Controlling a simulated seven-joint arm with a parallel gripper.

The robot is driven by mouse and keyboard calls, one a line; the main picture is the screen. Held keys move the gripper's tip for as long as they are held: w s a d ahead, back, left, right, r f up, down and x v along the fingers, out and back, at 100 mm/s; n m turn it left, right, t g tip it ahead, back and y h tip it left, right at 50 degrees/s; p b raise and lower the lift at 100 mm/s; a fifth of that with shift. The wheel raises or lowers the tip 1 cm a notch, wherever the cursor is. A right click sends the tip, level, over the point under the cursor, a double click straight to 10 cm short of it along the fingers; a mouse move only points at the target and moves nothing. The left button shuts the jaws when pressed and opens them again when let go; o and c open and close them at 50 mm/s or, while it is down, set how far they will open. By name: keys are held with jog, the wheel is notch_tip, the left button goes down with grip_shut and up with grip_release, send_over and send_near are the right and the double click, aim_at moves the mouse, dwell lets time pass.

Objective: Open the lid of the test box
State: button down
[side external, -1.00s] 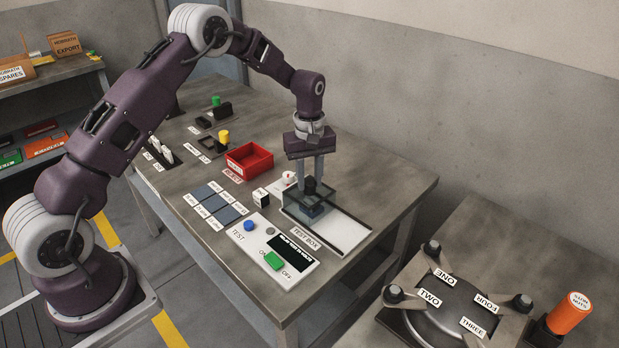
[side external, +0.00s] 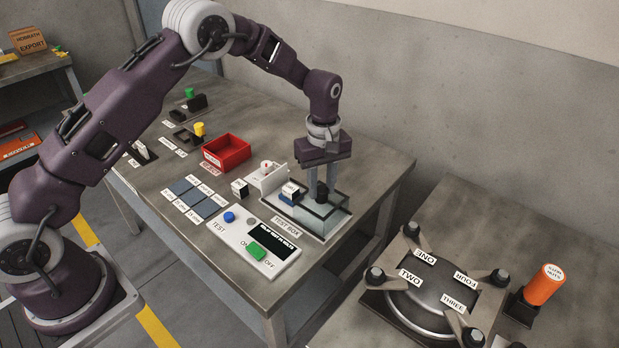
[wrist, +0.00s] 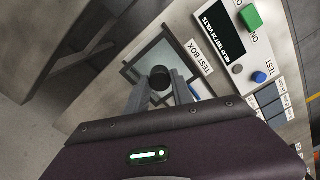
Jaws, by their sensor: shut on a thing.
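The test box (side external: 273,205) stands at the front right of the bench, behind its TEST BOX label. Its glass-like lid (side external: 327,219) lies at the right end, clear of the left end. My gripper (side external: 321,188) points down and is shut on the lid's black knob (side external: 322,196). In the wrist view the knob (wrist: 160,74) sits between the fingertips of my gripper (wrist: 158,88). A blue block with a white label (side external: 289,193) shows uncovered at the left end of the box. In the wrist view my right finger partly hides that end.
A test panel (side external: 251,240) with a blue button, green switch and dark display lies in front of the box. A white upright piece with a red mark (side external: 267,178) stands close behind left. A red tray (side external: 227,153) is farther left. The wall rises behind the bench.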

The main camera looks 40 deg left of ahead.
jog(key=c, duration=1.1)
grip_release()
jog(key=shift+r, duration=0.1)
